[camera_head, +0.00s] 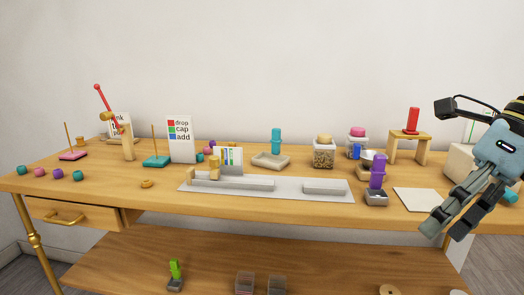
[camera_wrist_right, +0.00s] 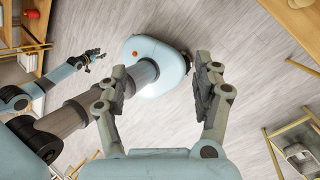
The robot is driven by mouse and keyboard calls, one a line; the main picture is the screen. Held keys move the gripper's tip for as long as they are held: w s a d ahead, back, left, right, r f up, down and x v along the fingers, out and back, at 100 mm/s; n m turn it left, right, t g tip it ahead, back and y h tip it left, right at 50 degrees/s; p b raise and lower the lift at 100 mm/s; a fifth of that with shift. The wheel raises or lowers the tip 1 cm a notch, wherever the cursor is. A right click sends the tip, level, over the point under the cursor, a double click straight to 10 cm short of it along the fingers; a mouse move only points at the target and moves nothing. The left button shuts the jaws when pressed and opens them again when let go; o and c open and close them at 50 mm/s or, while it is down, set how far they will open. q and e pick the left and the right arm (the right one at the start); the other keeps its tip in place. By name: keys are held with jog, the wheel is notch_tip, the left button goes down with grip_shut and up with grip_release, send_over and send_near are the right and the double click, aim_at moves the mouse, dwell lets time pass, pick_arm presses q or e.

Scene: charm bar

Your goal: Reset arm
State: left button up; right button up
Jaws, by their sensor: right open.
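My right gripper (camera_head: 446,228) hangs at the right of the head view, in front of the bench's right end, fingers pointing down and left. In the right wrist view its two fingers (camera_wrist_right: 161,78) stand wide apart with nothing between them. Behind that gap are the grey floor and part of my own body. My left gripper (camera_wrist_right: 90,58) shows small at the left of the right wrist view, held out above the floor. Its opening is too small to judge. It is not in the head view.
The wooden bench (camera_head: 150,200) carries a grey tray (camera_head: 325,193), a purple stack (camera_head: 378,172) in a dark base, jars and a small wooden stand (camera_head: 411,135). A white sheet (camera_head: 416,199) lies left of my right gripper. A lower shelf (camera_head: 205,262) runs below.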

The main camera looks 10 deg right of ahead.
jog(key=w+a+f+m+t+y, duration=0.2)
jog(key=a+f+m+t+y, duration=0.1)
jog(key=f+m+y, duration=0.3)
jog(key=w+a+f+m+t+y, duration=0.2)
jog(key=w+a+f+m+y, duration=0.15)
jog(key=f+m, duration=0.3)
jog(key=s+d+f+m+t+h, duration=0.1)
jog(key=d+f+m+t+h, duration=0.25)
jog(key=f+m, duration=0.45)
jog(key=s+d+f+m+t+h, duration=0.15)
jog(key=f+m+t+h, duration=0.25)
jog(key=f+m, duration=0.5)
jog(key=s+d+f+m+g+h, duration=0.2)
jog(key=s+f+m+g+h, duration=0.1)
jog(key=s+f, duration=0.65)
jog(key=s+d+f+m+g+h, duration=0.1)
jog(key=s+f+m+g+h, duration=0.2)
jog(key=s+f, duration=0.65)
jog(key=s+f+m+g+h, duration=0.1)
jog(key=s+f+m+g, duration=0.1)
jog(key=s+f, duration=0.3)
jog(key=s+f+m+g+h, duration=0.1)
jog(key=s+f+g, duration=0.4)
jog(key=s, duration=0.8)
jog(key=shift+d+f+m, duration=0.2)
jog(key=shift+m, duration=0.35)
